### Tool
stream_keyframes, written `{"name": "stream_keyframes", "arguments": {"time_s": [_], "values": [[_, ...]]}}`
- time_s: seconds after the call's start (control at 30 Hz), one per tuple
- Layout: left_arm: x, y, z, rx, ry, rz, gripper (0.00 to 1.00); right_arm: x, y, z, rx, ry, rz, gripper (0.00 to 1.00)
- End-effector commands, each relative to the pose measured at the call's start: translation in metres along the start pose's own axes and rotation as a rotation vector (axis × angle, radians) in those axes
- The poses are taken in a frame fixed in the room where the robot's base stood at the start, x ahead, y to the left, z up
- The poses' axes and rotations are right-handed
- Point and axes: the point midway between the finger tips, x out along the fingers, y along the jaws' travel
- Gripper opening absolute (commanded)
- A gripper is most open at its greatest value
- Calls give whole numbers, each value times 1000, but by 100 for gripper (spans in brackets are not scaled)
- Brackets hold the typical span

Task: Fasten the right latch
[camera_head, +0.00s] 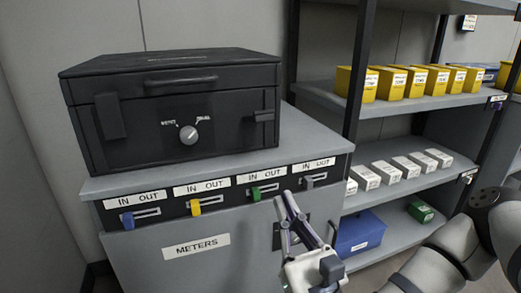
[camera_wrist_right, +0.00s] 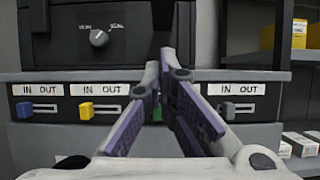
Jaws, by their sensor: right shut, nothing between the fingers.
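A black case (camera_head: 235,104) with a carry handle on its lid stands on the grey cabinet. Its right latch (camera_head: 263,116) sits at the right of the front face and sticks out from it. The left latch (camera_head: 110,116) lies flat down the front. My right gripper (camera_head: 286,196) is shut and empty, below and in front of the right latch, apart from it. In the right wrist view the gripper fingers (camera_wrist_right: 166,60) point at the case front (camera_wrist_right: 85,28) and cover part of it. My left gripper is not in view.
A dial (camera_head: 188,134) is on the case front. Below it, the cabinet (camera_head: 240,243) has IN/OUT sliders with blue, yellow, green and grey knobs. A shelf rack (camera_head: 400,108) with yellow and white boxes stands at right. A blue bin (camera_head: 360,232) is low down.

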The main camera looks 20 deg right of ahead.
Motion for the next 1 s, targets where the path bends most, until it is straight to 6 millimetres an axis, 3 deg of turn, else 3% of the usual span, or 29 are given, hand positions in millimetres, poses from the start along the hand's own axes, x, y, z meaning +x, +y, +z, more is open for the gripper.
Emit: {"name": "stream_keyframes", "arguments": {"time_s": [0.27, 0.7, 0.8, 1.0], "values": [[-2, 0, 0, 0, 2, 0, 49, 11, 1, 1, -5, -2, 3, 0], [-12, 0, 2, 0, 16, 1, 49, 104, 1, 1, -5, 1, 3, 0], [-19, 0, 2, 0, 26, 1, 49, 116, 2, 17, -4, 0, 4, 0], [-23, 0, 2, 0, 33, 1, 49, 128, 2, 27, -4, 4, 4, 0]]}}
